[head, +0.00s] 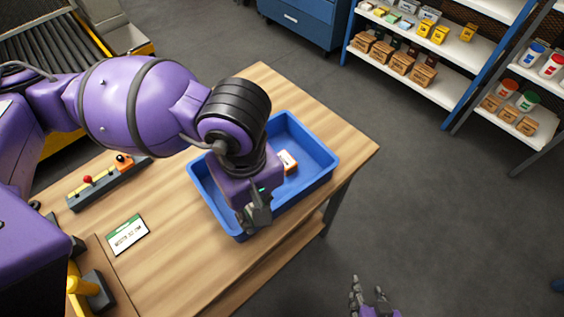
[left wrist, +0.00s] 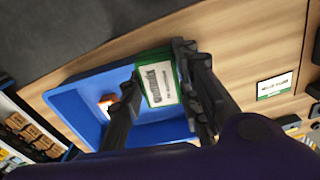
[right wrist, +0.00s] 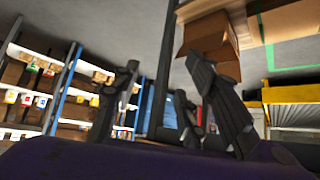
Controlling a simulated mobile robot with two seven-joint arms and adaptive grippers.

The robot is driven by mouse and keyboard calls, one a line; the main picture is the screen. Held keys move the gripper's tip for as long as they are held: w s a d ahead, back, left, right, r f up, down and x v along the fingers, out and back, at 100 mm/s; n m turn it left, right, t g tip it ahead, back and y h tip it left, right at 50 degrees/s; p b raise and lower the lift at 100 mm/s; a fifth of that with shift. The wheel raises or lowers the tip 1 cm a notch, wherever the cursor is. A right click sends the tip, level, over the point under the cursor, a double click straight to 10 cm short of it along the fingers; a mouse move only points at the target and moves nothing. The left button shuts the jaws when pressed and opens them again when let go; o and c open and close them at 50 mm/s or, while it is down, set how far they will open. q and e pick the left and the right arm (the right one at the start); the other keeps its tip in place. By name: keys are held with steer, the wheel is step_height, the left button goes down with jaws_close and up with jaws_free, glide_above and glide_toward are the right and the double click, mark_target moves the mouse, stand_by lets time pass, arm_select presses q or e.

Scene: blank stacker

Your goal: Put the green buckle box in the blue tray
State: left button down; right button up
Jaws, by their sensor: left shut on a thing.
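The blue tray (head: 322,157) stands on the wooden table; it also shows in the left wrist view (left wrist: 84,133). My left gripper (head: 258,212) is over the tray. In the left wrist view my left gripper (left wrist: 190,85) is shut on the green buckle box (left wrist: 157,84), which has a white label and appears over the tray. In the head view the box is hidden by my left arm. An orange and white item (head: 288,162) lies in the tray. My right gripper (head: 371,300) is low, away from the table; in its wrist view (right wrist: 165,100) the fingers are spread with nothing between them.
A control bar with a red knob (head: 88,180) and a sign card (head: 128,235) lie on the table left of the tray. Shelves (head: 430,70) with boxes stand at the back right. The floor (head: 440,190) right of the table is clear.

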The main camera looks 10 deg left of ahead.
arm_select(q)
steer(key=shift+s+d+n, duration=0.2)
steer(key=shift+s+n, duration=0.1)
steer(key=shift+s, duration=0.1)
steer(key=w+f+b, duration=0.1)
steer(key=w+a+f+b, duration=0.1)
steer(key=w+b, duration=0.1)
steer(key=shift+f, duration=0.3)
steer(key=w+a+f, duration=0.1)
steer(key=w+f, duration=0.1)
steer(key=w, duration=0.1)
steer(key=w+a+f, duration=0.1)
steer(key=w+f, duration=0.1)
steer(key=w, duration=0.1)
steer(key=w+f, duration=0.2)
steer(key=w, duration=0.1)
steer(key=shift+a, duration=0.4)
steer(key=shift+w+a+f, duration=0.2)
steer(key=shift+w+f, duration=0.3)
steer(key=shift+f, duration=0.25)
step_height(320, 180, down, 2)
steer(key=shift+f, duration=0.45)
arm_select(e)
steer(key=shift+s+d+f, duration=0.25)
steer(key=shift+d+f, duration=0.05)
steer(key=shift+f, duration=0.3)
steer(key=shift+s+d+f, duration=0.2)
steer(key=shift+d+f, duration=0.05)
steer(key=shift+f, duration=0.3)
